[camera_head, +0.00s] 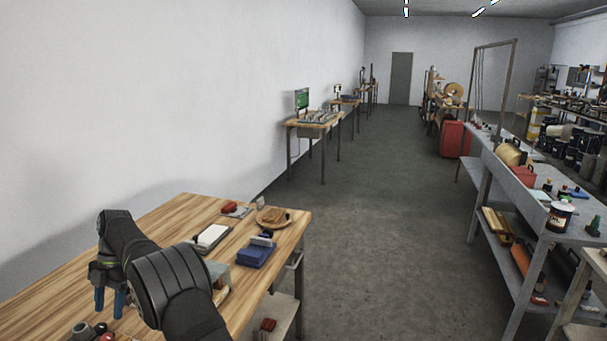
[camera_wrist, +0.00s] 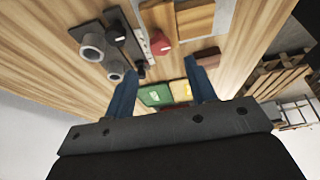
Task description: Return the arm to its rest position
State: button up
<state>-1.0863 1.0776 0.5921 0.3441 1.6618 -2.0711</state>
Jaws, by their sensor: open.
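My gripper (camera_head: 110,301) is at the left in the head view, above the left part of the wooden table (camera_head: 165,215). Its two blue fingers point down and stand apart, with nothing visible between them. The wrist view shows the same open fingers (camera_wrist: 164,92) from behind, with the wooden tabletop (camera_wrist: 60,65) beyond them. My dark arm curves over the near part of the table and hides some of its surface.
A white-topped tray (camera_head: 213,237), a blue box (camera_head: 256,252) and a round wooden plate (camera_head: 285,218) stand at the table's right side. Grey rings (camera_wrist: 91,46) and a green item (camera_wrist: 155,95) lie below my gripper. A white wall (camera_head: 190,90) runs along the left.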

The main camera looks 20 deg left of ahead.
aim_at(108, 337)
jog(key=v, duration=1)
jog(key=x, duration=1.6)
jog(key=shift+s+f, duration=0.2)
jog(key=shift+f, duration=0.1)
jog(key=m, duration=0.2)
jog(key=m+y, duration=0.1)
jog(key=m, duration=0.1)
jog(key=m+y, duration=0.1)
jog(key=m, duration=0.1)
jog(key=shift+s+d+m, duration=0.1)
jog(key=shift+d+m, duration=0.2)
jog(key=m+t+y, duration=0.1)
jog(key=m, duration=0.2)
jog(key=shift+s+d+f+t, duration=0.1)
jog(key=shift+t, duration=0.2)
jog(key=shift+s+d+m+t+y, duration=0.1)
jog(key=shift+m+t+y, duration=0.15)
jog(key=shift+m, duration=0.75)
jog(key=shift+s+m+t+y, duration=0.1)
jog(key=shift+m+t+y, duration=0.15)
jog(key=shift+m, duration=0.75)
jog(key=shift+w, duration=0.1)
